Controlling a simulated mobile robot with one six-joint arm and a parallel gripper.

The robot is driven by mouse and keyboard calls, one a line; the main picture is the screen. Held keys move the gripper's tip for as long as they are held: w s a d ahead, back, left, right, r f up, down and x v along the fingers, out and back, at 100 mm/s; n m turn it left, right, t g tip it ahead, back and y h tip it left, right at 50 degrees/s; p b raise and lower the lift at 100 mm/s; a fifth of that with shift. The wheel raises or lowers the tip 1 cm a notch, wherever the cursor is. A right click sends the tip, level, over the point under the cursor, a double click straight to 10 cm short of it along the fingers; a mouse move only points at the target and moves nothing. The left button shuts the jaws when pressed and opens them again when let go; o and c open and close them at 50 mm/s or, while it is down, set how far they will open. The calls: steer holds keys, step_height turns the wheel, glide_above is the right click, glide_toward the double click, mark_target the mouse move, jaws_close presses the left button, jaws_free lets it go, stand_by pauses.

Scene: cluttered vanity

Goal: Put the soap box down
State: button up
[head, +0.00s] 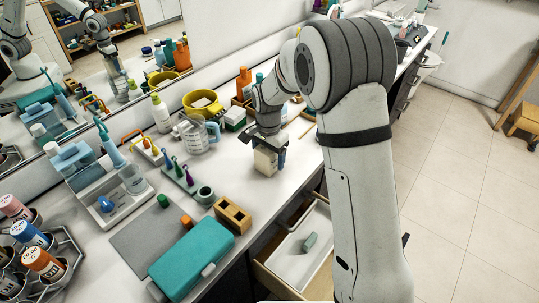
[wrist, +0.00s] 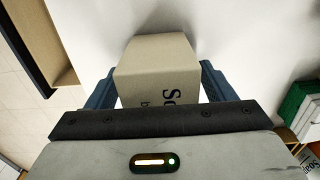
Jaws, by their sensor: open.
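The soap box (wrist: 156,62) is a small cream-beige carton with dark lettering, partly cut off by my gripper in the wrist view. In the head view the soap box (head: 265,162) stands on the white vanity top near its front edge. My gripper (head: 268,150) is around the upper part of the box, pointing down. In the wrist view my gripper (wrist: 157,88) has one blue finger on each side of the box, with the jaws open. The box's underside is hidden in the wrist view.
A clear measuring jug (head: 196,135) and a yellow bowl (head: 203,102) stand behind and left of the box. A wooden block with holes (head: 233,215) and a teal case (head: 190,258) lie nearer. An open drawer (head: 300,250) juts out below the front edge.

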step_height(320, 180, up, 12)
steer(key=shift+b, duration=0.35)
steer(key=shift+s+d+r, duration=0.15)
steer(key=shift+r, duration=0.05)
steer(key=s+d+r+n+t, duration=0.1)
steer(key=s+d+r+n, duration=0.4)
steer(key=s+d, duration=0.6)
steer(key=s+d+f+n+t, duration=0.1)
steer(key=s+d, duration=0.1)
steer(key=s, duration=0.5)
steer(key=s+d+n, duration=0.1)
steer(key=s+d, duration=0.2)
steer(key=s, duration=0.5)
steer(key=shift+f+n+t, duration=0.3)
steer(key=shift+f+t, duration=0.05)
steer(key=shift+t, duration=0.05)
